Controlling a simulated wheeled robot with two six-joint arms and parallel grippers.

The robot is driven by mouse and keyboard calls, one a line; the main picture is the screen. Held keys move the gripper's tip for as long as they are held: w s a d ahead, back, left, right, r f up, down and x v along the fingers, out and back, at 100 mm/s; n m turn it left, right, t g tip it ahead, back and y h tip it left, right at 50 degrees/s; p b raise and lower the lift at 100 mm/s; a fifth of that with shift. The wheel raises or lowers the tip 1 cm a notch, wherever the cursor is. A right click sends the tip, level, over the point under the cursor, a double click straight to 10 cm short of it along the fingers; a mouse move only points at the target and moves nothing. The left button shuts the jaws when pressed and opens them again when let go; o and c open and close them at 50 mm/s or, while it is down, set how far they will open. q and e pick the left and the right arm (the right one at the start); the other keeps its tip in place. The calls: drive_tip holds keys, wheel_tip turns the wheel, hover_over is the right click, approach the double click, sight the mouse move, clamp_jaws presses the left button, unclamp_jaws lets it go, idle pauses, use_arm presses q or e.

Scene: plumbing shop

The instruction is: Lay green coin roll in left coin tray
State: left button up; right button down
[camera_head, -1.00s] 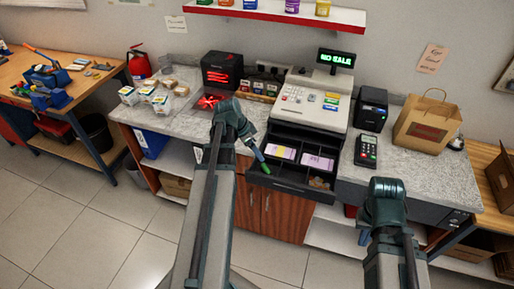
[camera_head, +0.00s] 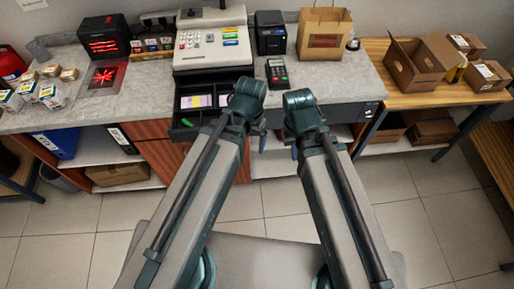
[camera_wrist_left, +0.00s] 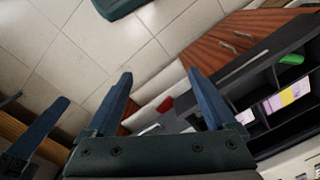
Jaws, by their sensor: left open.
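The green coin roll (camera_head: 186,123) lies in the front left compartment of the open cash drawer (camera_head: 184,134), the left coin tray. The roll also shows in the left wrist view (camera_wrist_left: 291,59), apart from my fingers. My left gripper (camera_wrist_left: 160,75) is open, with nothing between its fingers. In the head view my left gripper (camera_head: 262,138) hangs to the right of the drawer, and its arm covers the drawer's right part. My right gripper (camera_head: 294,150) is to its right, mostly hidden behind its own wrist, so its jaws cannot be made out.
The cash register (camera_head: 212,42) stands behind the drawer. A card terminal (camera_head: 276,72) and a paper bag (camera_head: 323,34) are on the counter to the right. Banknotes (camera_wrist_left: 287,96) lie in the drawer. A side table with cardboard boxes (camera_head: 420,58) is at the right.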

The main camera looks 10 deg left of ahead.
use_arm(q)
drive_tip(key=s+d, duration=0.2)
drive_tip(key=shift+s+d+n+y, duration=0.25)
drive_tip(key=shift+d+n+y, duration=0.05)
drive_tip(key=shift+d, duration=0.05)
wheel_tip(320, 180, down, 9)
drive_tip(key=b, duration=0.9)
idle(0.5)
